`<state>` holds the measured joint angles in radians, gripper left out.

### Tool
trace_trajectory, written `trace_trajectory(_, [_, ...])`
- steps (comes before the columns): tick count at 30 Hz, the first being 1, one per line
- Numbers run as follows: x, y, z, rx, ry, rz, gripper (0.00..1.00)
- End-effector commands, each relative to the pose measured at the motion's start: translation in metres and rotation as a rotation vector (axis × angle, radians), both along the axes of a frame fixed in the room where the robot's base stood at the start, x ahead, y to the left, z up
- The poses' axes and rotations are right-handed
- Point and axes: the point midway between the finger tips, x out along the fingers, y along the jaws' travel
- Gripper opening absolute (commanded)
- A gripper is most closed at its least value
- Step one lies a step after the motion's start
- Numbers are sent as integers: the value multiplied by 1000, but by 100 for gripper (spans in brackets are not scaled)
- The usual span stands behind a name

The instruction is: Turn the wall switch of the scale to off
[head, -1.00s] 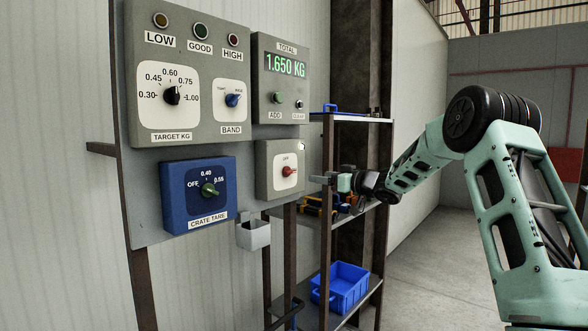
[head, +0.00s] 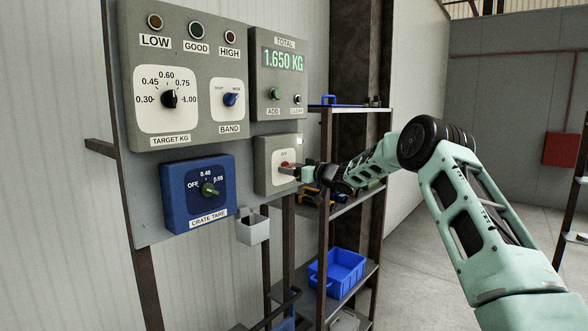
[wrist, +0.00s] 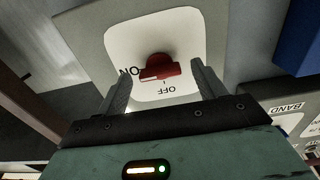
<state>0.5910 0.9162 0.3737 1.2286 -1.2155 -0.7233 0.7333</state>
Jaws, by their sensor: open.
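The wall switch is a red knob (wrist: 160,68) on a white plate (wrist: 124,42), marked ON and OFF. The wrist view shows it upside down, with OFF below the knob and ON at its left. The knob's bar lies sideways, with its marked end towards ON. In the head view the knob (head: 285,164) sits on a grey box (head: 262,170) at the panel's lower right, partly hidden by my gripper (head: 291,172). In the wrist view my gripper (wrist: 162,70) is open, with one finger on each side of the knob. I cannot tell whether they touch it.
Left of the switch is the blue CRATE TARE box (head: 180,212) with a green knob. Above is the TOTAL display (head: 283,58) reading 1.650 KG. A small grey holder (head: 253,230) hangs below. A shelf with a blue crate (head: 345,270) stands at the right.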

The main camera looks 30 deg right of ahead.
Motion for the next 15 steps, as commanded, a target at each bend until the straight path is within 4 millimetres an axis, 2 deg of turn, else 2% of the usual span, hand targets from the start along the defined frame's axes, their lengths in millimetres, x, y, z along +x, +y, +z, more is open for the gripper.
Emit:
trace_trajectory(1, [0, 0, 0, 0, 0, 0, 69])
trace_trajectory(6, [0, 0, 0, 0, 0, 0, 24])
trace_trajectory(15, [0, 0, -1, -21, -8, 0, 24])
